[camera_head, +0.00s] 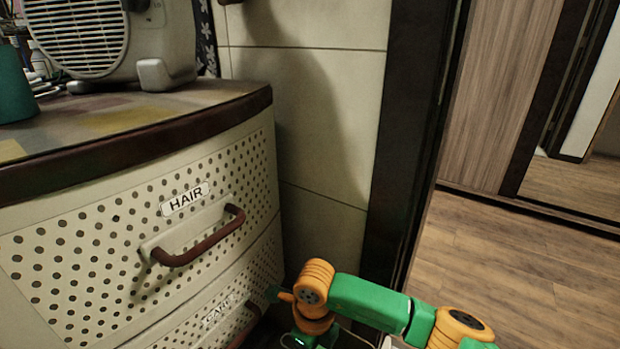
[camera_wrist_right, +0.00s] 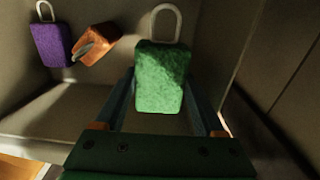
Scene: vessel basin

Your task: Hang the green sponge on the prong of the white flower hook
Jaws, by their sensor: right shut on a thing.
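The green sponge (camera_wrist_right: 160,78), with a pale loop at its top, is between the two fingers of my right gripper (camera_wrist_right: 160,92) in the right wrist view. The fingers press on its left and right sides, and the loop stands free above them. In the head view my right arm comes in at the lower right; the sponge cannot be made out there. I cannot make out the white flower hook or its prong in either view. My left gripper is not in view.
In the wrist view a purple sponge (camera_wrist_right: 51,45) with a loop and an orange sponge (camera_wrist_right: 97,44) are at the upper left, by a pale wall. In the head view a drawer cabinet (camera_head: 100,235) with a brown handle (camera_head: 200,240) stands left, beside my arm. Wooden floor is clear at right.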

